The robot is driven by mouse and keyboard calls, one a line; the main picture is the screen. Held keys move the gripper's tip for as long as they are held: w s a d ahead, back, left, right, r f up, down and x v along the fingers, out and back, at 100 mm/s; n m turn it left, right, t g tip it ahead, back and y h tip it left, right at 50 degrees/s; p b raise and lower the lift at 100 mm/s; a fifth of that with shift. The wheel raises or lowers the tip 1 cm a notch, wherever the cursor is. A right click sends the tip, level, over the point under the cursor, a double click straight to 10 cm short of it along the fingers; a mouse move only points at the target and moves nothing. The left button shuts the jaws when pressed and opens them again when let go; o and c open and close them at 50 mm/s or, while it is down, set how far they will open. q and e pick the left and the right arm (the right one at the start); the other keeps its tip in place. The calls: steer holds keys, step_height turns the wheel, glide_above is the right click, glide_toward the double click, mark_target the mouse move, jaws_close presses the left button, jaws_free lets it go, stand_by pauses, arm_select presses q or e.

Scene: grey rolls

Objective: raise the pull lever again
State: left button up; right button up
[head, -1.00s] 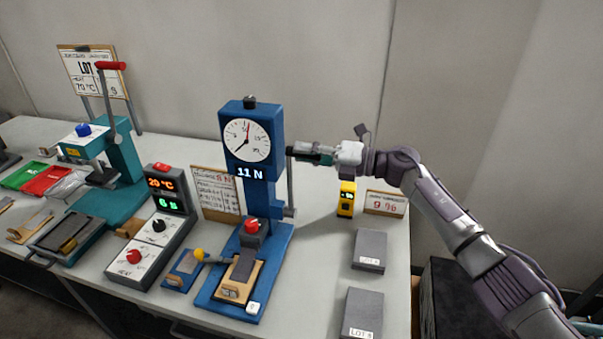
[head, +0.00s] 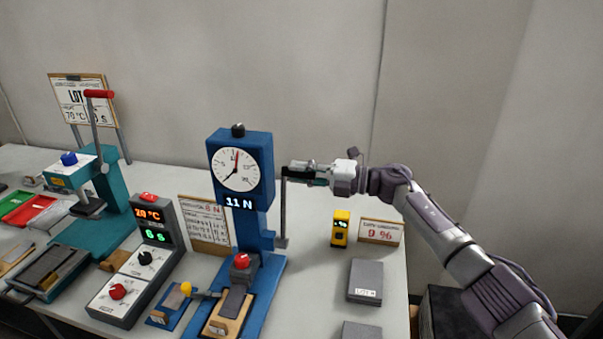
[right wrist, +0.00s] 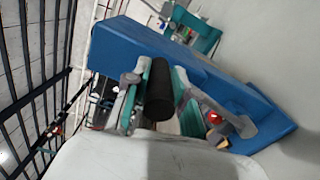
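The blue pull tester (head: 240,145) stands on the table with a white dial and a readout of 11 N. Its pull lever (head: 283,212) is a grey rod on the tester's right side, standing nearly upright from a low pivot. My right gripper (head: 297,174) is at the lever's top end, reaching in from the right. In the right wrist view the lever's black handle (right wrist: 159,92) lies between the two fingers, which appear shut on it. Much of the handle is hidden by the gripper in the head view. My left gripper is not in view.
A yellow meter (head: 340,229) and a small card (head: 380,232) stand right of the tester. Grey blocks (head: 365,280) lie in front of them. Left are a control box (head: 140,262) and a teal press (head: 112,205) with a red-handled lever. A wall rises behind the table.

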steer(key=o, duration=0.4)
steer(key=shift+w, duration=0.2)
steer(key=shift+s, duration=0.1)
steer(key=shift+d, duration=0.25)
steer(key=v, duration=1.1)
steer(key=shift+s+d, duration=0.1)
steer(key=shift+d, duration=0.15)
